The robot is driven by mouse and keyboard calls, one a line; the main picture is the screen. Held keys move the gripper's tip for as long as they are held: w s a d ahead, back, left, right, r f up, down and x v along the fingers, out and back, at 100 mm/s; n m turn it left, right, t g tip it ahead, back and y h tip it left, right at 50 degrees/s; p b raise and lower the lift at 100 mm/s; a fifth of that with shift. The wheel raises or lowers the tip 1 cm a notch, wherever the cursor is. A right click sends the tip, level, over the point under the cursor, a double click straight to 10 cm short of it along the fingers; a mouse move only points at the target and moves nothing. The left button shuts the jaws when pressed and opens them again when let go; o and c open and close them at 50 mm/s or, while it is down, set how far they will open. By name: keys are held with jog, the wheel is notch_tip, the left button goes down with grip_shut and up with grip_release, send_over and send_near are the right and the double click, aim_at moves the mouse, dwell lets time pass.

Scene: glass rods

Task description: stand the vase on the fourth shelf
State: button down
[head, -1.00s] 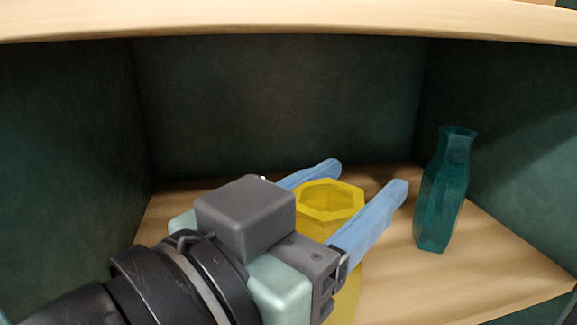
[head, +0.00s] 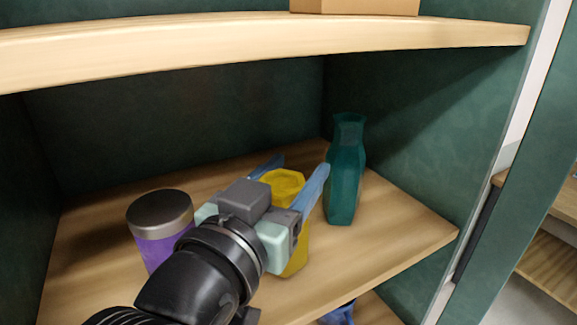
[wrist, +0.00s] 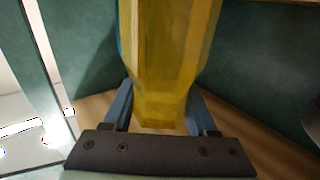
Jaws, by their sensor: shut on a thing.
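The yellow faceted vase (head: 294,262) is between the blue fingers of my gripper (head: 297,167), which is shut on it. Its open rim faces up in the head view and it looks close to upright. It stands over or on a wooden shelf board (head: 400,238); I cannot tell whether its base touches the board. In the wrist view the yellow vase (wrist: 165,60) fills the middle, between both fingers (wrist: 160,108). My gripper and arm hide part of its body in the head view.
A teal faceted vase (head: 345,180) stands close behind and right of my gripper. A purple jar with a dark lid (head: 162,240) stands just left of it. Another shelf board (head: 200,52) is overhead, bearing a cardboard-coloured box (head: 355,6). The right front of the board is clear.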

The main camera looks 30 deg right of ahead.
jog(key=shift+f+b, duration=0.2)
jog(key=shift+b, duration=0.1)
jog(key=shift+c, duration=1)
grip_release()
jog(key=shift+r, duration=0.15)
jog(key=shift+r+p, duration=0.25)
jog(key=shift+p, duration=0.2)
jog(key=b+v, duration=0.3)
jog(key=v, duration=0.9)
jog(key=shift+b, duration=0.3)
jog(key=shift+f, duration=0.1)
